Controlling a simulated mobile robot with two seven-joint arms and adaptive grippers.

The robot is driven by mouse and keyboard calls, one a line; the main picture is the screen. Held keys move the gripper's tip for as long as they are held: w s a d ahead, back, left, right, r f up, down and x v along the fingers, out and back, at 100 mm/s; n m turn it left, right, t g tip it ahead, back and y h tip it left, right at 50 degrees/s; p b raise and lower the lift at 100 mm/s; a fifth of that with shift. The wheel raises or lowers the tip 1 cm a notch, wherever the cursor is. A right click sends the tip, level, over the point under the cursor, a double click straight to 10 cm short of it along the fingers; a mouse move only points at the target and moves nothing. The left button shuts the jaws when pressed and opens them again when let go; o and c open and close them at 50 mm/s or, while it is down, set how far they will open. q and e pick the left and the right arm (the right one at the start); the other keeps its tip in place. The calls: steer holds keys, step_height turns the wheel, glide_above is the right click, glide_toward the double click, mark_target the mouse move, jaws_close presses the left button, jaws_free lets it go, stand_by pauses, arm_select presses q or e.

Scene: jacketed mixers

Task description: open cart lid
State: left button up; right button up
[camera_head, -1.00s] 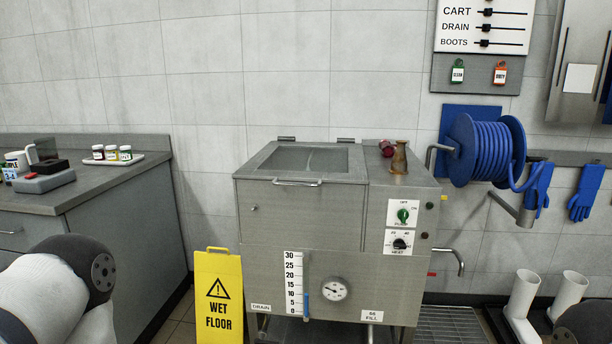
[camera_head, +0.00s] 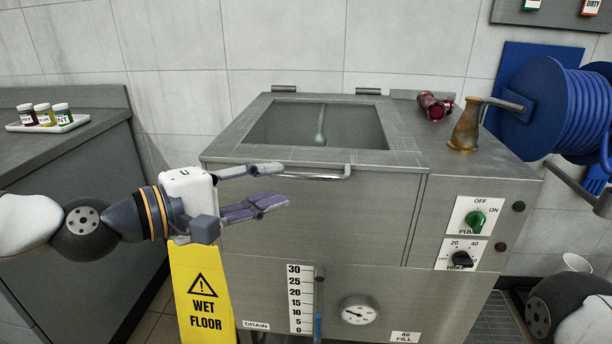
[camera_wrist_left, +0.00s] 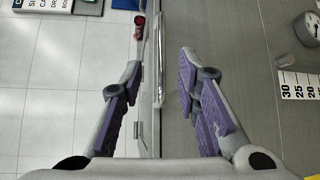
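The steel cart (camera_head: 380,230) stands against the wall. Its lid (camera_head: 395,157), with a dark window, lies closed, hinged at the back. A bar handle (camera_head: 325,178) runs along the lid's front edge and also shows in the left wrist view (camera_wrist_left: 160,60). My left gripper (camera_head: 277,184) is open in front of the cart at the handle's left part. In the left wrist view (camera_wrist_left: 161,65), its purple-padded fingers lie either side of the handle line, with gaps; contact cannot be told. My right gripper is out of view.
A yellow wet floor sign (camera_head: 200,290) stands below my left gripper. A blue hose reel (camera_head: 570,105) is at right. A counter (camera_head: 90,110) is at left.

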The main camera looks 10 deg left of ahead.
mark_target(304, 177)
arm_select(q)
steer(key=x, duration=0.8)
steer(key=shift+w, duration=0.1)
jaws_close()
